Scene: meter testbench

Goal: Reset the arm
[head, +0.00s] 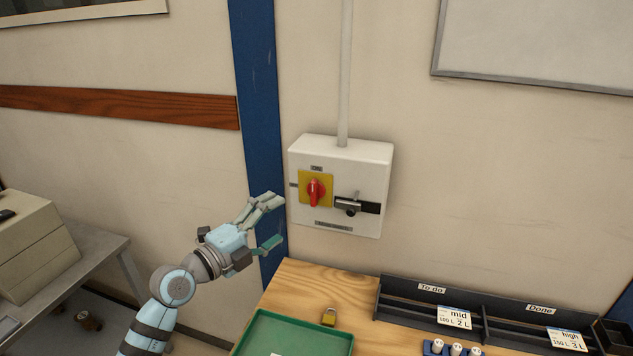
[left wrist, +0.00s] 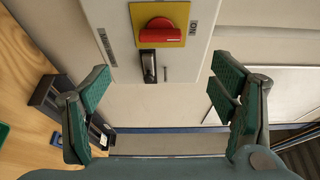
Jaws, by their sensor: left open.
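My left gripper (head: 271,222) is open and empty, in front of the blue wall post and to the left of the white switch box. The switch box (head: 372,170) carries a red rotary handle (head: 314,191) on a yellow plate and a small black-and-grey latch (head: 350,204). In the left wrist view the red handle (left wrist: 160,31) and the latch (left wrist: 149,66) lie ahead of the fingers, apart from them. My right gripper is in neither view.
A wooden bench (head: 300,291) below holds a green tray (head: 262,325), a brass padlock (head: 329,317) and a black rack (head: 400,313) labelled "To do" and "Done". A grey side table (head: 95,255) stands at the left.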

